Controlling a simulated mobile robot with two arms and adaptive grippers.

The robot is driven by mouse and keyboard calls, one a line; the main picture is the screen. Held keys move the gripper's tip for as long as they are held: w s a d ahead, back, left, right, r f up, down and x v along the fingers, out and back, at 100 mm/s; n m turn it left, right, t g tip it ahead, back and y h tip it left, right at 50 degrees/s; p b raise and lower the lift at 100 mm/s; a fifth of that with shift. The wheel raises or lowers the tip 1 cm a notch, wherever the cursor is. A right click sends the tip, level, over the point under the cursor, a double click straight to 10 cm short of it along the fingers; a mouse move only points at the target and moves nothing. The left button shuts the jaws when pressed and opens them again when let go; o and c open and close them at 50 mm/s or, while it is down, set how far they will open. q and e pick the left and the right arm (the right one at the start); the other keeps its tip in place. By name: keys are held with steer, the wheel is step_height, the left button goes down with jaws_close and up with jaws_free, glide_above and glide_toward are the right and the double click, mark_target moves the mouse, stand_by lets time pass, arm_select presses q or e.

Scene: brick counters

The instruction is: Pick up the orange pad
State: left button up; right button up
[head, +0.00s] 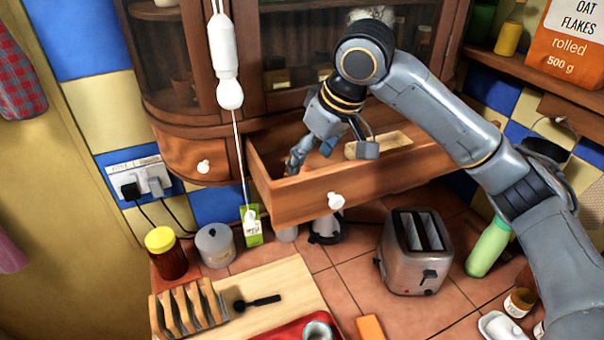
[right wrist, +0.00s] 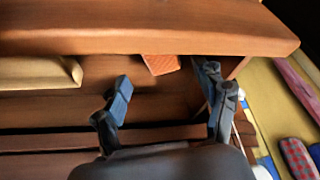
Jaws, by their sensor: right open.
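An orange pad (right wrist: 160,64) with a textured face lies in the open wooden drawer, near one corner, in the right wrist view. It is partly hidden there by the drawer's front wall. In the head view my right gripper (head: 332,156) is over and partly inside the open drawer (head: 345,196), and its fingers are apart. In the right wrist view the right gripper (right wrist: 170,88) is open and empty, with the pad beyond the gap between its fingertips. My left gripper is not in view.
A beige block (head: 384,144) lies in the drawer beside the gripper. A white hanging pull (head: 228,60) dangles at the drawer's left. Below are a toaster (head: 416,252), a toast rack (head: 190,310), jars and another orange block (head: 370,328) on the counter.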

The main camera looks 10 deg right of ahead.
mark_target(305, 170)
steer(key=p+x, duration=0.2)
steer(key=x, duration=0.1)
steer(key=shift+s+a+f, duration=0.1)
steer(key=shift+a+f, duration=0.05)
steer(key=shift+f, duration=0.4)
steer(key=shift+w+a+f, duration=0.1)
steer(key=shift+w+f, duration=0.1)
steer(key=shift+w, duration=0.05)
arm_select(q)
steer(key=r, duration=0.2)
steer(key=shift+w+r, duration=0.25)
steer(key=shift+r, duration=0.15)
arm_select(e)
steer(key=c, duration=1)
steer(key=shift+c, duration=0.2)
